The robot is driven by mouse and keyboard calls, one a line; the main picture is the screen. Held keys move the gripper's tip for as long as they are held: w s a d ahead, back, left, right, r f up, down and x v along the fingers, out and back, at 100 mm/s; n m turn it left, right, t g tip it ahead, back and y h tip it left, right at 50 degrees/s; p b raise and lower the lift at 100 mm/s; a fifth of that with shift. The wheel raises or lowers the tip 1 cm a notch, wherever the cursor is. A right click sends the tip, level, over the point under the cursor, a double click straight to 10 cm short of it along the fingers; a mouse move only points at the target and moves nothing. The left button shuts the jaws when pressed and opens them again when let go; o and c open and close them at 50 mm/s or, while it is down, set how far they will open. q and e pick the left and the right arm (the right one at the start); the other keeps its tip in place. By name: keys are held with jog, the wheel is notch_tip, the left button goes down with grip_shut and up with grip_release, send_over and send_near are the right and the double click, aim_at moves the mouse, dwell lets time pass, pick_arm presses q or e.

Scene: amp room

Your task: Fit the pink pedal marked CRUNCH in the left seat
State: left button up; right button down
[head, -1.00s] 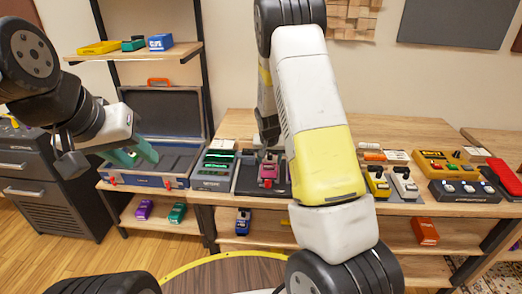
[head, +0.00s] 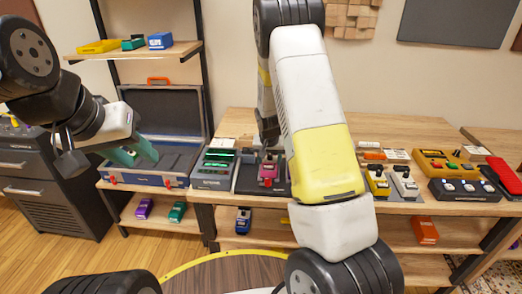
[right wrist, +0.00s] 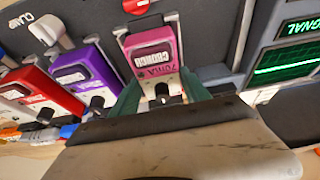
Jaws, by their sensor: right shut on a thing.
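The pink pedal marked CRUNCH (head: 268,172) is at the left end of a dark pedalboard (head: 247,179), beside the green-screened unit. In the right wrist view, the pink pedal (right wrist: 150,55) is between the green fingers of my right gripper (right wrist: 160,92), which is shut on it. Its label reads upside down there. I cannot tell whether it lies flush in the left seat, which is hidden beneath it. My left gripper (head: 136,156) hangs in front of the open case, away from the board. Its green fingertips overlap the case, and their gap is unclear.
Purple (right wrist: 85,75) and red (right wrist: 40,90) pedals stand beside the pink one on the board. The unit with the SIGNAL screen (right wrist: 287,65) is close on its other side. The open case (head: 150,181) is at left. My right arm hides part of the table.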

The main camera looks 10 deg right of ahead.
dwell(0.3)
jog(key=shift+c, duration=1.6)
grip_release()
jog(key=shift+f, duration=0.1)
jog(key=shift+r, duration=3.55)
